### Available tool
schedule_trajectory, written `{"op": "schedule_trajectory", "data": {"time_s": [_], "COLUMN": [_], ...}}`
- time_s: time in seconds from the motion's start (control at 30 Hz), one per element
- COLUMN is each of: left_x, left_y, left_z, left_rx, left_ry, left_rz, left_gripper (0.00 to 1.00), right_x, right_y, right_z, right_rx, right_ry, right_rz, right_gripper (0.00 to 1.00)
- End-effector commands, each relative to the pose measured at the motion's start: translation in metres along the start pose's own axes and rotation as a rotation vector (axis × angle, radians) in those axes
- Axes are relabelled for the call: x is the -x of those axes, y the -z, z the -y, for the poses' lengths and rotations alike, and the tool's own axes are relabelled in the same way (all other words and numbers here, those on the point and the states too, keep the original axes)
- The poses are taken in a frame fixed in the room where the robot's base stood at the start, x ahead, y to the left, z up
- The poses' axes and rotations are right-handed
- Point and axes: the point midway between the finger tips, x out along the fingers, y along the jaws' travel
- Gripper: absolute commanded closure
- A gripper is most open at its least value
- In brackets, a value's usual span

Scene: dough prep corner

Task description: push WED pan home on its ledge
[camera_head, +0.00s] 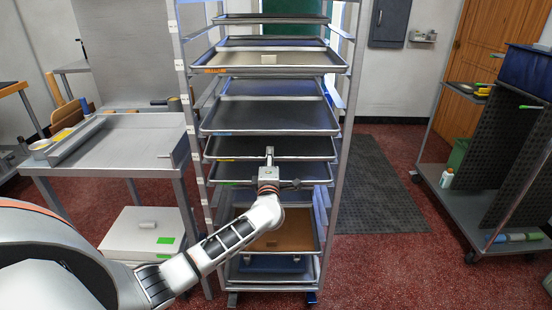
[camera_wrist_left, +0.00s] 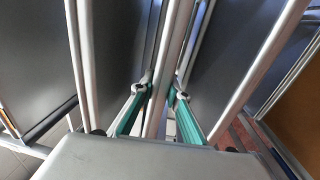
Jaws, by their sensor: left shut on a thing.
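A tall metal rack (camera_head: 347,110) holds several sheet pans on ledges. I cannot read WED on any pan or tag, so I cannot tell which pan is the WED one. My left gripper (camera_head: 270,156) is at the front of the rack, by the dark pan with yellow tape (camera_head: 300,148) and the dark pan with green tape (camera_head: 235,174) below it. In the left wrist view its green-lined fingers (camera_wrist_left: 160,97) are shut around a thin metal rim (camera_wrist_left: 160,60). The gripper hides part of these front rims. My right gripper is not in view.
A wider dark pan (camera_head: 270,117) is just above. A pan with brown contents (camera_head: 318,240) is lower down. A steel table (camera_head: 110,145) stands close on the left; a cart (camera_head: 455,205) is at the right. Between rack and cart the floor is clear, with a dark mat (camera_head: 380,190).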

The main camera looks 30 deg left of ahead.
Motion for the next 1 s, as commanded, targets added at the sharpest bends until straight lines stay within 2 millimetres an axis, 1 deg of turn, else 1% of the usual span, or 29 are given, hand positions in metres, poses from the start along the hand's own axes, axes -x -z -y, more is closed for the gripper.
{"op": "schedule_trajectory", "data": {"time_s": [0.23, 0.27, 0.3, 0.33, 0.67, 1.0], "left_x": [-0.002, -0.002, -0.002, -0.002, 0.0, 0.021], "left_y": [0.0, 0.0, 0.0, 0.0, 0.0, 0.0], "left_z": [0.0, 0.0, 0.0, 0.0, 0.003, -0.001], "left_rx": [0.001, 0.0, 0.0, 0.0, 0.0, 0.0], "left_ry": [0.0, 0.0, 0.0, 0.0, 0.005, 0.002], "left_rz": [0.0, 0.0, 0.0, 0.0, 0.0, 0.001], "left_gripper": [1.0, 0.77, 0.67, 0.65, 0.65, 0.65], "right_x": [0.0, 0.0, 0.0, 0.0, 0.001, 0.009], "right_y": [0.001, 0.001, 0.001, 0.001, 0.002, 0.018], "right_z": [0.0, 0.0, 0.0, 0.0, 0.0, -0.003], "right_rx": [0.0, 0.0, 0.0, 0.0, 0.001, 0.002], "right_ry": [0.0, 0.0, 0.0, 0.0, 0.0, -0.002], "right_rz": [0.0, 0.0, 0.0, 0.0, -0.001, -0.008], "right_gripper": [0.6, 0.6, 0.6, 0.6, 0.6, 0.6]}}
